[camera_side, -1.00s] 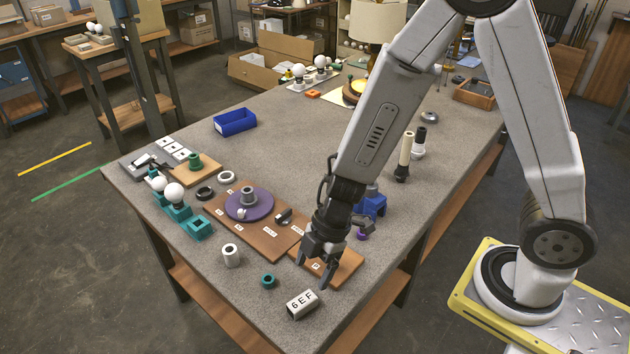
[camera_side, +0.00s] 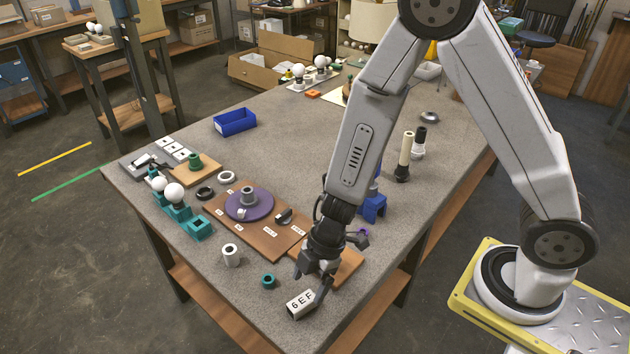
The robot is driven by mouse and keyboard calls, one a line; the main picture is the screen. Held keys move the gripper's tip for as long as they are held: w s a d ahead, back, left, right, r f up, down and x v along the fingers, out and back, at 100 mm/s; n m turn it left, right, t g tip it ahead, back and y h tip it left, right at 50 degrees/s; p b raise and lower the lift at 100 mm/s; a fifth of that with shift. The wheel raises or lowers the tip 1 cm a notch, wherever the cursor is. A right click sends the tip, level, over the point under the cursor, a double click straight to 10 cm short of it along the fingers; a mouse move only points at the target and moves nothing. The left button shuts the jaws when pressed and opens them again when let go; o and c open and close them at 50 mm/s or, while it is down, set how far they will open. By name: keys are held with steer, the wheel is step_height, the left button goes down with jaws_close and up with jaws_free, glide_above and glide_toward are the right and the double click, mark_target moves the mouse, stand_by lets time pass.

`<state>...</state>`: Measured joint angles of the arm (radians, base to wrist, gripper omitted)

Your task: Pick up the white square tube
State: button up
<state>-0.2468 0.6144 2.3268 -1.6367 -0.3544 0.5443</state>
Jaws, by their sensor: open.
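The white square tube (camera_side: 301,303) lies on its side near the front edge of the table. It has a dark open end and the marking "6EF" on its side. My gripper (camera_side: 310,282) is open and points down at the tube. One finger is by the tube's far side and the other is by its right end. I cannot tell whether either finger touches it. The right end of the tube is partly hidden by the right finger.
A brown board (camera_side: 345,262) lies behind my gripper. A purple disc (camera_side: 250,208) sits on another brown board. The table's front edge (camera_side: 262,335) is close to the tube.

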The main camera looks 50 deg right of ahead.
mark_target(302, 301)
steer(key=shift+a+f, duration=0.1)
steer(key=shift+f, duration=0.1)
steer(key=shift+x, duration=2.45)
jaws_close()
